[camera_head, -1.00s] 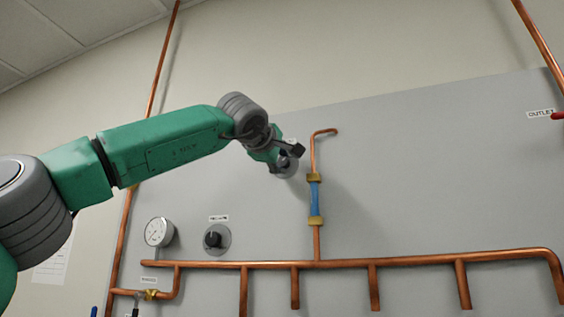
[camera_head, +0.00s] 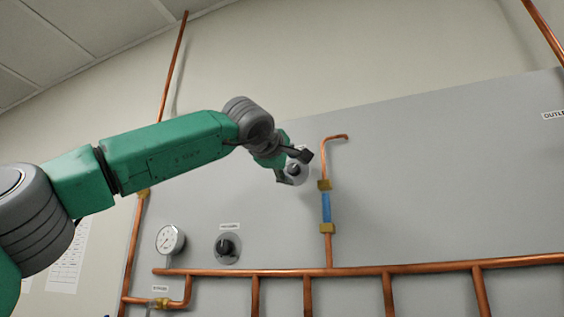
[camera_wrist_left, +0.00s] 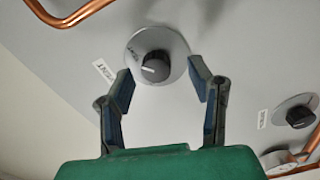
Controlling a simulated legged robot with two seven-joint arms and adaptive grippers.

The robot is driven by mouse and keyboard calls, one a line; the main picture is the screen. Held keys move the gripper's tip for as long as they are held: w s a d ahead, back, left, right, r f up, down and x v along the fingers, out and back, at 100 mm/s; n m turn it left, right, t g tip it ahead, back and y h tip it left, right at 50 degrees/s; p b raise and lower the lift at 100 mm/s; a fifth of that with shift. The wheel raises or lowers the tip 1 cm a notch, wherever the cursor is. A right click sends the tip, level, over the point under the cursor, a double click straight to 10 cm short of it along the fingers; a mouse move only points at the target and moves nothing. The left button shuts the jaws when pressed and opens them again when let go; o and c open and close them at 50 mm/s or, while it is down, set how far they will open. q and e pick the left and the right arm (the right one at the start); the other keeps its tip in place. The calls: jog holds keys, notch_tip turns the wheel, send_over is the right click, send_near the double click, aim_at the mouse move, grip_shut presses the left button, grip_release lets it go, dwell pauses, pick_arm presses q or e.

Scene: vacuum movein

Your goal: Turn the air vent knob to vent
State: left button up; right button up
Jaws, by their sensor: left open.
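The air vent knob (camera_wrist_left: 157,67) is a black dial with a white pointer line on a round grey plate, beside a small white label (camera_wrist_left: 103,72) in the left wrist view. In the head view its plate (camera_head: 300,175) shows partly, behind my left gripper (camera_head: 295,167). My left gripper (camera_wrist_left: 161,80) is open in the left wrist view. Its two fingers stand on either side of the knob in that picture, with gaps to it. I cannot tell whether the fingertips reach the knob's depth. My right gripper is not in view.
A second black knob (camera_head: 227,247) sits lower left, near a round gauge (camera_head: 170,240). A copper pipe with a blue section (camera_head: 326,207) rises close right of the left gripper. A copper manifold (camera_head: 350,270) runs along the bottom. The upper right panel (camera_head: 450,150) is clear.

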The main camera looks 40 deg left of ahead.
pick_arm(q)
jog(key=v, duration=0.9)
jog(key=shift+s+f, duration=0.2)
jog(key=shift+s, duration=0.2)
jog(key=shift+s, duration=0.1)
jog(key=shift+f, duration=0.1)
